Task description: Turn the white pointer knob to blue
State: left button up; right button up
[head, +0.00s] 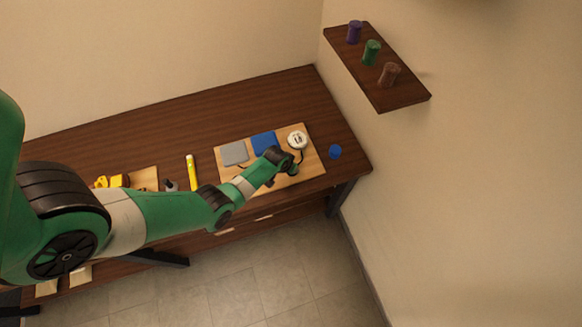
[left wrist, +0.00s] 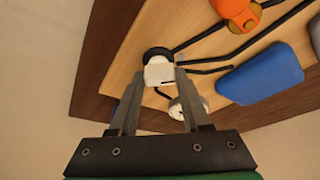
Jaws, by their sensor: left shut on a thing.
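In the left wrist view a white block-like knob (left wrist: 158,74) on a dark round base sits on the light wooden board (left wrist: 118,62). My left gripper (left wrist: 158,82) is shut on this knob, with one finger on each side. Which way its pointer faces cannot be told. A blue pad (left wrist: 260,75) lies to the right in the wrist view and also shows in the head view (head: 263,143). In the head view my left gripper (head: 291,169) is over the board's right part and hides the knob. My right gripper is not in view.
An orange knob (left wrist: 236,12) and black lines are on the board. A blue cup (head: 335,152) stands right. A shelf (head: 392,95) holds three cups. A yellow stick (head: 192,172) lies left.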

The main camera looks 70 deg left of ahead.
pick_arm(q)
grip_shut()
